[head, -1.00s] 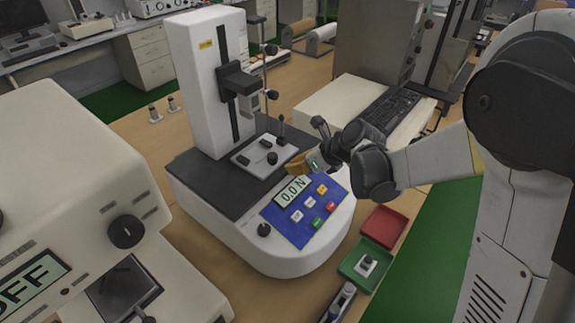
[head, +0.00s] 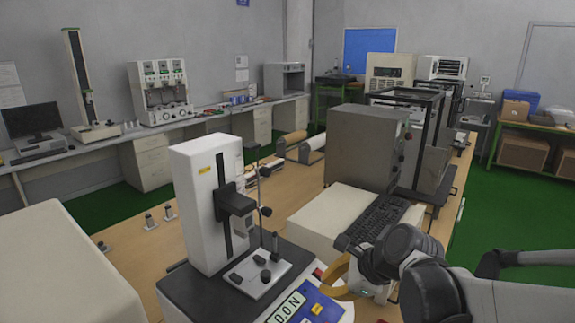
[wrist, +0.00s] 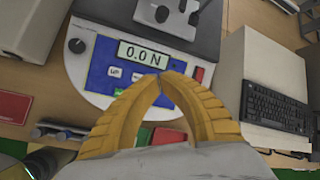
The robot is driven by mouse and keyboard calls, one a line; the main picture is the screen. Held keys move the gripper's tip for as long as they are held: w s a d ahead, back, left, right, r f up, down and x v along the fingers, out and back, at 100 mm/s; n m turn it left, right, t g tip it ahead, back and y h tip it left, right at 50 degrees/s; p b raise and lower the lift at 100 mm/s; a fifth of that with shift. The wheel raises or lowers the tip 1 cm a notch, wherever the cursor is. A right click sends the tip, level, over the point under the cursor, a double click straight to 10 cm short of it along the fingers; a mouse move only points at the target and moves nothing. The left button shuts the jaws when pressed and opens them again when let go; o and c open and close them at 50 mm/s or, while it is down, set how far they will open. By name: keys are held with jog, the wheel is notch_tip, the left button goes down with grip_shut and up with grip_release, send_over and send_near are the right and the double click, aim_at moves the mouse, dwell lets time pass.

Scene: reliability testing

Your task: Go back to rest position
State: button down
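My gripper has two curved yellow fingers, seen in the wrist view (wrist: 159,77). Their tips meet and nothing shows held between them. In the head view my gripper (head: 338,272) is at the lower right of the force tester, above its front panel and left of my arm links. The force tester (head: 208,190) is a white column on a dark base with a blue panel. Its display (wrist: 143,54) reads 0.0 N in the wrist view. The panel's lower part is cut off in the head view.
A black keyboard (head: 375,219) and a grey box-shaped machine (head: 364,147) stand behind my gripper. A white machine (head: 62,270) fills the lower left. Small metal pieces (head: 151,221) stand on the wooden bench. Green floor (head: 500,205) is open at the right.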

jog(key=s+d+r+n+h, duration=0.1)
jog(key=s+d+n, duration=0.3)
jog(key=s+n, duration=0.4)
jog(key=s+d+r+n+t+h, duration=0.1)
jog(key=s+d+n+h, duration=0.3)
jog(key=s+n, duration=0.4)
jog(key=d+n+b, duration=0.1)
jog(key=n, duration=0.3)
jog(key=shift+s+d, duration=0.15)
jog(key=shift+s, duration=0.15)
